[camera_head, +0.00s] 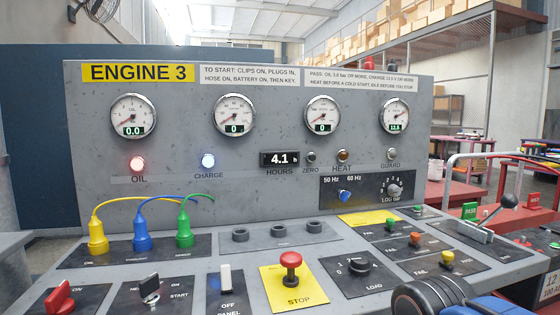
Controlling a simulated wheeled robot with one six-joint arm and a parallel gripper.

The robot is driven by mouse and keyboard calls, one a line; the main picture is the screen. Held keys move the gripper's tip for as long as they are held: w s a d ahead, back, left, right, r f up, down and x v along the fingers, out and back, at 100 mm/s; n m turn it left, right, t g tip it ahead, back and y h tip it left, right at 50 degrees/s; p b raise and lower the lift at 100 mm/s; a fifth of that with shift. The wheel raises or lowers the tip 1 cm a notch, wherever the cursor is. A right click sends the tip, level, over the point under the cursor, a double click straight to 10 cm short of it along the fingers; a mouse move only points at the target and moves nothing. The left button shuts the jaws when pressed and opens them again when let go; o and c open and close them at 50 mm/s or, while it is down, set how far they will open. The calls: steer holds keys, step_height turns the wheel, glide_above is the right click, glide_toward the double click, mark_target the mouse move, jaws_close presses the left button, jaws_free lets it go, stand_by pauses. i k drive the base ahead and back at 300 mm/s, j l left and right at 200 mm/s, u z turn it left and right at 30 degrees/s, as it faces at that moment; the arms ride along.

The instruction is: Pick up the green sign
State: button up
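A small green sign (470,210) with white lettering, which seems to read PASS, stands upright at the right, just past the panel's right edge. It is beside a lever with a black ball knob and in front of a pale bent rail. Its foot is partly hidden, so I cannot tell what it rests on. My gripper is not clearly in view. A black ribbed round part with blue beside it shows at the bottom right, and I cannot tell what it belongs to.
The grey ENGINE 3 console (270,150) fills the middle, with gauges, three coloured plugs and cables, and a red stop button (291,260). The black-knobbed lever (509,201) is close right of the sign. A red tag (532,200) stands farther right. Red benches stand behind.

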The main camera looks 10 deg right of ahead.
mark_target(469, 210)
steer(key=z, duration=1.4)
steer(key=i+l+u, duration=0.1)
steer(key=l, duration=0.25)
steer(key=i+l+u, duration=0.25)
steer(key=i+l, duration=0.15)
steer(key=l, duration=0.3)
steer(key=i+l+u, duration=0.15)
steer(key=l, duration=0.2)
steer(key=i+l+u, duration=0.1)
steer(key=l, duration=0.3)
steer(key=i+l+u, duration=0.15)
steer(key=l, duration=0.25)
steer(key=i, duration=0.15)
steer(key=i+j, duration=0.1)
steer(key=j+u, duration=0.05)
